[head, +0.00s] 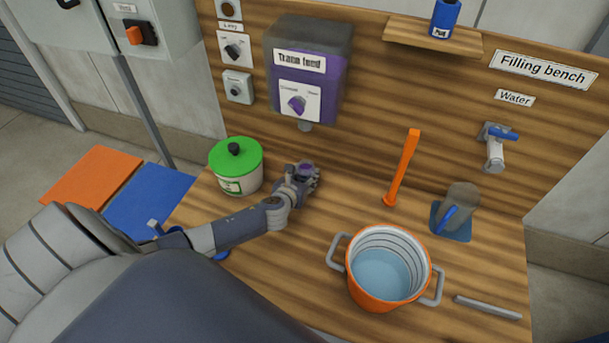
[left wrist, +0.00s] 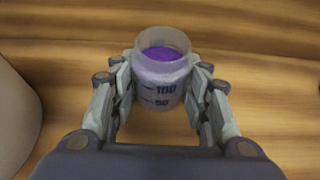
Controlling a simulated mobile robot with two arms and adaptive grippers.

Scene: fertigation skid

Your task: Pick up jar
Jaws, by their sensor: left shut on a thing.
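The jar (left wrist: 160,80) is a small clear vessel with graduation marks "100" and "50" and purple content inside. My left gripper (left wrist: 160,98) is shut on it, one finger on each side, in the left wrist view. In the head view the left gripper (head: 303,180) is over the bench below the "Trace feed" dispenser, and the jar (head: 306,168) shows only as a small purple top between the fingers. I cannot tell whether the jar touches the bench. My right gripper is not in view.
A white pot with a green lid (head: 236,166) stands left of the gripper. The purple dispenser (head: 306,75) hangs above.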

